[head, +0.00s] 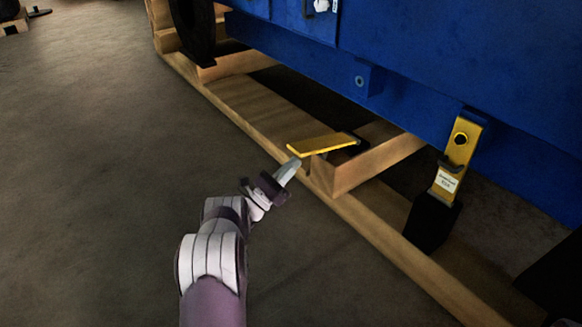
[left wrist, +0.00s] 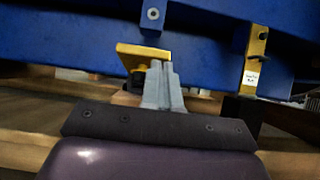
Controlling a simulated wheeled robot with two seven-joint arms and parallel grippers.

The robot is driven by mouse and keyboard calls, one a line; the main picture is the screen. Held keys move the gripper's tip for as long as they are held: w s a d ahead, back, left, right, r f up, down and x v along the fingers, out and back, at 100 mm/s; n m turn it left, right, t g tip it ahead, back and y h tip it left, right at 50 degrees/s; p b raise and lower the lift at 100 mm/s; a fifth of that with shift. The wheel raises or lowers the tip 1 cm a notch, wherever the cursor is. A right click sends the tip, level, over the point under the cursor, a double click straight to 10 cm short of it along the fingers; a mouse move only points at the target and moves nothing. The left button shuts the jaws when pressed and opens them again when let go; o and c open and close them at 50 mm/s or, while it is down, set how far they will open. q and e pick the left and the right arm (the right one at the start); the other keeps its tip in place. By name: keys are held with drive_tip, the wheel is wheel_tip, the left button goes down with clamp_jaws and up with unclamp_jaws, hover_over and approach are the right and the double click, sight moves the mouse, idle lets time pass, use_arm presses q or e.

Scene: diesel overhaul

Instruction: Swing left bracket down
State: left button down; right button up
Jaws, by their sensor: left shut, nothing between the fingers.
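The left bracket (head: 322,144) is a yellow bar below the blue machine body. It sticks out roughly level over the wooden skid, and its far end meets a dark part. In the left wrist view the bracket (left wrist: 142,52) shows just beyond and left of the fingertips. My left gripper (head: 288,172) is shut and empty, its tips close to the bracket's near end. Whether they touch it I cannot tell. The left gripper also shows in the left wrist view (left wrist: 161,82). My right gripper does not show.
A second yellow bracket (head: 463,140) hangs upright at the right, with a white label and a black foot (head: 432,222). The blue machine (head: 420,60) overhangs the wooden skid (head: 245,110). A black wheel (head: 192,30) stands at the back. The floor (head: 100,150) at left is clear.

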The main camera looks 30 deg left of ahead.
use_arm(q)
wheel_tip(320, 180, up, 7)
drive_tip(key=w+g+p, duration=0.1)
drive_tip(key=g+p, duration=0.2)
drive_tip(key=p, duration=0.6)
drive_tip(key=shift+w+d+y, duration=0.15)
drive_tip(key=shift+d+y, duration=0.15)
drive_tip(key=shift+y, duration=0.1)
